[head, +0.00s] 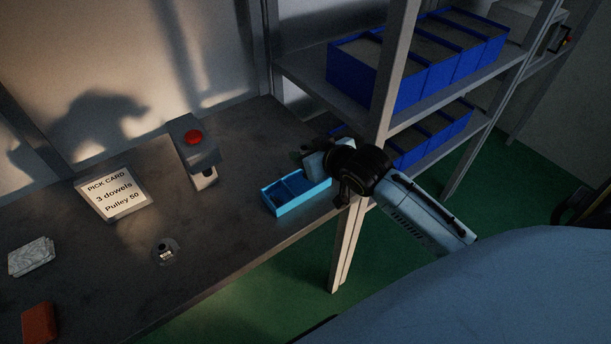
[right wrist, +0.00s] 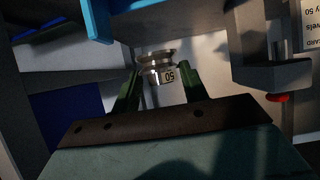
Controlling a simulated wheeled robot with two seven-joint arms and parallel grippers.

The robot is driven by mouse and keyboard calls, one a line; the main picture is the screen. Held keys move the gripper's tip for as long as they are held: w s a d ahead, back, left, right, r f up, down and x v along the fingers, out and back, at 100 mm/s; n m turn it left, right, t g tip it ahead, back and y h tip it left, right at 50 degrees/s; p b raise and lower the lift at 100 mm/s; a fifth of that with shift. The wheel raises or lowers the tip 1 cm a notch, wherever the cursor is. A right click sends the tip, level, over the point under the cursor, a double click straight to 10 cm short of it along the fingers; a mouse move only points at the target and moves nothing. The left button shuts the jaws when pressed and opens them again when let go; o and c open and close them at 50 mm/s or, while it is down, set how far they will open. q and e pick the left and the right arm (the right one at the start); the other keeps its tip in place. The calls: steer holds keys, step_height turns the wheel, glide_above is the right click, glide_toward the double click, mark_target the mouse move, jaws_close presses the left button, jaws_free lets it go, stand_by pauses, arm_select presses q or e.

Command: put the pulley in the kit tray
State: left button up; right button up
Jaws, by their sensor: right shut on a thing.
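The pulley (right wrist: 158,68), a grooved metal wheel marked 50, is held between the two fingers of my right gripper (right wrist: 158,88) in the right wrist view. In the head view my right gripper (head: 308,150) is at the back right of the bench, just beyond the kit tray; the pulley cannot be made out there. The kit tray (head: 290,208) is light blue with compartments and sits near the bench's right edge. Its blue wall (right wrist: 98,20) also shows at the top of the right wrist view. My left gripper is not in view.
A press with a red button (head: 194,137) stands left of the tray. A pick card (head: 112,194) reads "3 dowels, Pulley 50". A small metal part (head: 165,252) lies at the bench's middle. A shelf post (head: 391,80) and blue bins (head: 415,90) are close to my right arm.

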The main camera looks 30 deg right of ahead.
step_height(320, 180, down, 6)
steer(key=shift+d+r+b, duration=0.1)
steer(key=shift+d+b, duration=0.05)
steer(key=shift+b, duration=0.25)
steer(key=shift+f, duration=2.1)
steer(key=shift+f+b, duration=0.15)
steer(key=shift+b, duration=0.15)
steer(key=o, duration=0.8)
